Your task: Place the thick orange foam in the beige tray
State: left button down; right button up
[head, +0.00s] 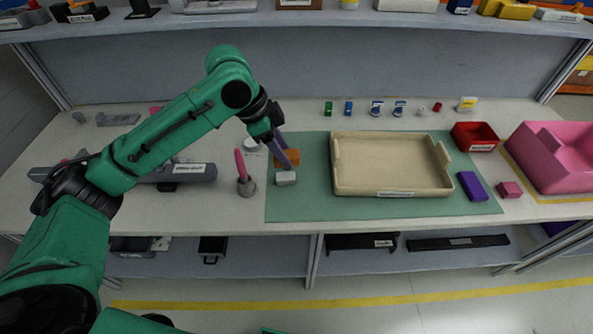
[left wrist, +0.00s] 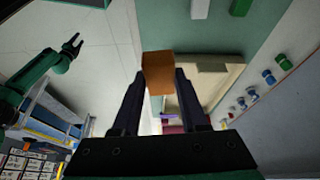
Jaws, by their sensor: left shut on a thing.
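The orange foam block (head: 291,157) is at the left part of the green mat in the head view. My left gripper (head: 286,153) is shut on it from above. In the left wrist view the orange foam (left wrist: 158,72) sits between the two dark fingertips. I cannot tell whether it touches the mat. The beige tray (head: 392,190) lies on the mat to the right of the foam, apart from it, and looks empty. It also shows partly behind the fingers in the left wrist view (left wrist: 205,85). My right gripper (left wrist: 74,44) shows small in the left wrist view, its fingers apart.
A small white block (head: 286,178) lies just in front of the foam. A purple block (head: 472,186), a red bin (head: 475,137) and a pink bin (head: 560,160) are right of the tray. Small items line the back.

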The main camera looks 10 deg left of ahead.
aim_at(361, 164)
jog(key=i+l, duration=0.35)
jog(key=l, duration=0.15)
jog(key=i+l, duration=0.35)
jog(key=l, duration=0.15)
